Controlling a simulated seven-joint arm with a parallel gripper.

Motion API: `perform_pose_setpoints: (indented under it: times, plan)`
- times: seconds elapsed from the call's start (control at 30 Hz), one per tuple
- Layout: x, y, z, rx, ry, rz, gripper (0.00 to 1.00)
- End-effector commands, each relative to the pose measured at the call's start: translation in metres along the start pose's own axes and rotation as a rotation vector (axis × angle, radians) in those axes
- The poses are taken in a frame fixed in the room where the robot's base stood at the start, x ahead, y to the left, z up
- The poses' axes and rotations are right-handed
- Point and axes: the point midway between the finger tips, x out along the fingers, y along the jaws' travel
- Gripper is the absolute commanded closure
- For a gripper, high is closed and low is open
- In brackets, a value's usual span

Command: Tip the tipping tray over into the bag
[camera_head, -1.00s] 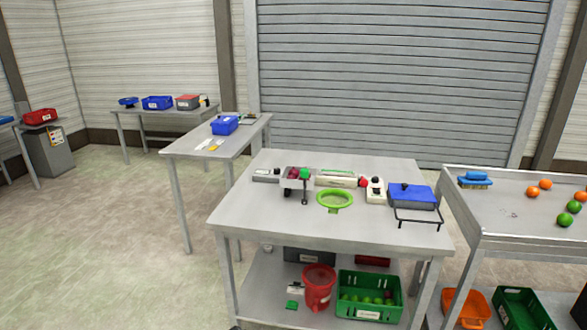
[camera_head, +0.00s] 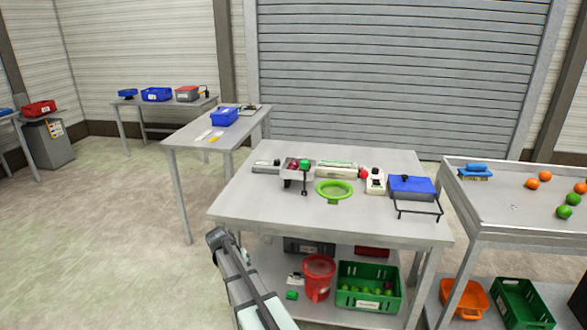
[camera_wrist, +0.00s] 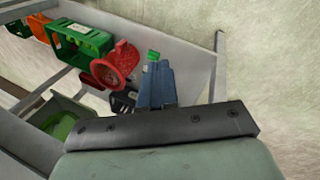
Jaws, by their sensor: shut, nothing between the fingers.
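The tipping tray (camera_head: 290,177) looks like the small grey tray at the back left of the near table, with red or purple and green items in it. A dark post or handle stands at its front. A bright green ring (camera_head: 320,190) lies right of it; I cannot make out a bag under it. In the wrist view my gripper (camera_wrist: 158,68) is shut and empty, beside the table's lower shelf and away from the tray. In the head view my arm enters at the bottom, left of the table's front; the fingers cannot be made out there.
The near table (camera_head: 250,215) also holds a white device with a red knob (camera_head: 375,182) and a blue-topped box with a black frame (camera_head: 412,187). Its lower shelf holds a red bucket (camera_head: 318,277) and a green crate (camera_head: 369,303). The floor at left is open.

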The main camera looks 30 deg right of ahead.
Motion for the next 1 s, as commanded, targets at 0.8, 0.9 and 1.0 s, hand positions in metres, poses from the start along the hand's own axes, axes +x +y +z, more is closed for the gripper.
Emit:
perform_pose_setpoints:
  times: [0.8,0.9,1.0]
  plan:
    - [-0.221,0.136,-0.160,0.311,0.194,0.107,1.00]
    - [-0.250,0.172,-0.192,0.378,0.195,0.142,1.00]
    - [-0.276,0.206,-0.216,0.437,0.195,0.174,1.00]
